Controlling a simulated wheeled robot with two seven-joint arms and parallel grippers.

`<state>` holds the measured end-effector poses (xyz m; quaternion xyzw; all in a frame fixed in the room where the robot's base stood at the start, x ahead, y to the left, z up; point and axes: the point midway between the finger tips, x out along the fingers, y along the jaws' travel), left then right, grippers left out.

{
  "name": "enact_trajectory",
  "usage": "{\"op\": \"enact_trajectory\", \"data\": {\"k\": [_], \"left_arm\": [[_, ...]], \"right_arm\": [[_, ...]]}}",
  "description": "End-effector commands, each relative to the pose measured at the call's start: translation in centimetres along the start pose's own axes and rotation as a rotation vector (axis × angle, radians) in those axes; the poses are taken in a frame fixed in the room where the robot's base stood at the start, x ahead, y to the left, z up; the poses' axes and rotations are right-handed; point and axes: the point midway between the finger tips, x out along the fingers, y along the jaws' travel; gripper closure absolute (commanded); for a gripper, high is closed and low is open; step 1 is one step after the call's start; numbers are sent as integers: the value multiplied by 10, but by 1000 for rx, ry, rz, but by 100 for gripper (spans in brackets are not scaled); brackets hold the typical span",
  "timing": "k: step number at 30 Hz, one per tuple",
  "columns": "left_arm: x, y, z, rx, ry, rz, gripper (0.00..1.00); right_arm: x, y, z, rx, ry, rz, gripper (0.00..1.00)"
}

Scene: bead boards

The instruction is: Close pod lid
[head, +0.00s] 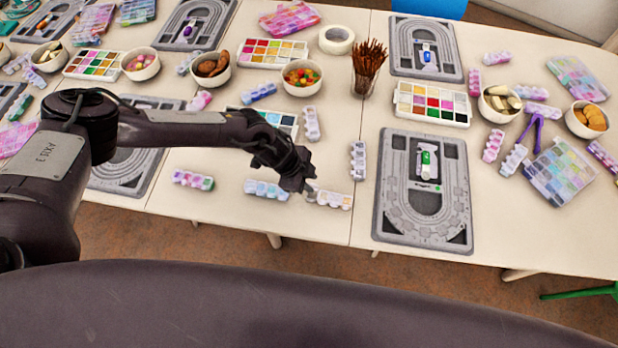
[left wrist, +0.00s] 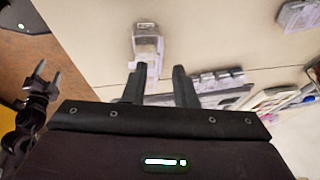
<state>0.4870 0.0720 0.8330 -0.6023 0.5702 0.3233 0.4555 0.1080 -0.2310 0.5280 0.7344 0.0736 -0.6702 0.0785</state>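My left gripper (head: 308,188) is low over the front of the table, at the left end of a pale bead pod strip (head: 333,200). In the left wrist view, the left gripper (left wrist: 161,82) has its two fingers apart with nothing clearly between them. A pale pod (left wrist: 147,45) lies just beyond the left fingertip there. Its lids are too small and blurred to tell which are up. Contact between finger and pod cannot be told. My right gripper (left wrist: 47,75) shows at the left of the wrist view, fingers apart and empty; it is outside the head view.
A blue-beaded pod (head: 267,189) lies left of the gripper and an upright-lying pod (head: 358,161) to its right. A grey bead board (head: 455,215) is further right. A paint set (head: 284,121) and another pod (head: 311,124) are behind. The table's front edge is close.

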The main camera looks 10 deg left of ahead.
Motion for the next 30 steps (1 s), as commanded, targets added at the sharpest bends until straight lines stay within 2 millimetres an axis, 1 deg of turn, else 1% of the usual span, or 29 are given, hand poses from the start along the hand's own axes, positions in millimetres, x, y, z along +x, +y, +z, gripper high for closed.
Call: {"op": "enact_trajectory", "data": {"k": [8, 12, 14, 23, 30], "left_arm": [[2, 0, 0, 0, 0, -1, 75], [2, 0, 0, 0, 0, -1, 93], [2, 0, 0, 0, 0, -1, 100], [2, 1, 0, 3, 1, -7, 100], [2, 7, 0, 27, 1, -69, 100]], "right_arm": [[0, 2, 0, 1, -1, 2, 39], [0, 2, 0, 1, 0, 2, 39], [0, 2, 0, 1, 0, 2, 39], [0, 1, 0, 1, 0, 1, 39], [-1, -1, 0, 1, 0, -1, 39]]}}
